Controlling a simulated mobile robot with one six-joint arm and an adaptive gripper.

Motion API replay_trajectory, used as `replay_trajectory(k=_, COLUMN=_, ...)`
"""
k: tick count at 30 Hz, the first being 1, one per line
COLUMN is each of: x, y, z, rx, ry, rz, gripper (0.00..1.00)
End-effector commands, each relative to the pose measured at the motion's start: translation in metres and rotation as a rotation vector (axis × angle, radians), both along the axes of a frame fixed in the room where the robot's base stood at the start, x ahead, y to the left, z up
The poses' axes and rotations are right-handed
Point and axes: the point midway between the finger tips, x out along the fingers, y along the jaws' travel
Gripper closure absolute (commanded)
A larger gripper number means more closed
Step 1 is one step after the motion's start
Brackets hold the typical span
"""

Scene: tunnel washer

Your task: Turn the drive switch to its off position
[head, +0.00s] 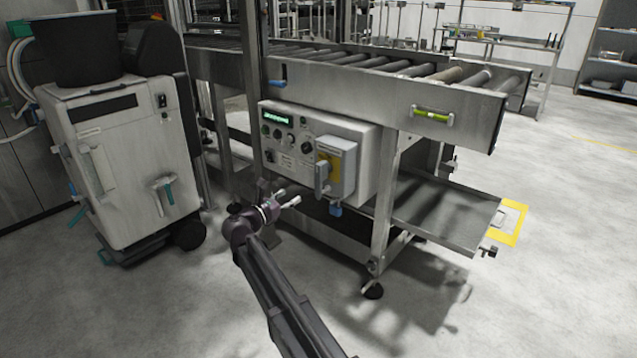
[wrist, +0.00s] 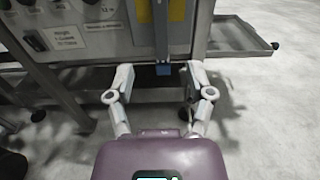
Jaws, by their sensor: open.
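A control box (head: 285,165) hangs under the roller conveyor. At its right is a grey switch housing (head: 346,165) with a yellow plate (head: 327,158) and a grey lever handle (head: 319,180), which looks like the drive switch. The handle hangs roughly vertical; its labels are too small to read. In the wrist view the handle (wrist: 160,32) is at the top, cut by the frame edge. My gripper (head: 288,197) is open and empty, below and left of the handle in the head view. In the wrist view its fingers (wrist: 160,78) are spread below the handle, apart from it.
A blue part (head: 336,210) hangs under the switch housing. The panel carries a green display (head: 278,117), several knobs and buttons. A metal tray (head: 440,215) lies low at the right. A white wheeled machine (head: 125,165) stands left. The floor in front is clear.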

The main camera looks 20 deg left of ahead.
Motion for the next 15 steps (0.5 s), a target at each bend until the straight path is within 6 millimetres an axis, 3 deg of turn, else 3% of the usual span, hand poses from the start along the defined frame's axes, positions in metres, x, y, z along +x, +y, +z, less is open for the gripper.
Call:
replay_trajectory(k=8, x=0.002, y=-0.001, z=0.0, rx=0.002, ry=0.0, rz=-0.001, gripper=0.31)
replay_trajectory(k=15, x=0.016, y=-0.005, z=0.0, rx=0.003, ry=0.001, rz=-0.001, gripper=0.31)
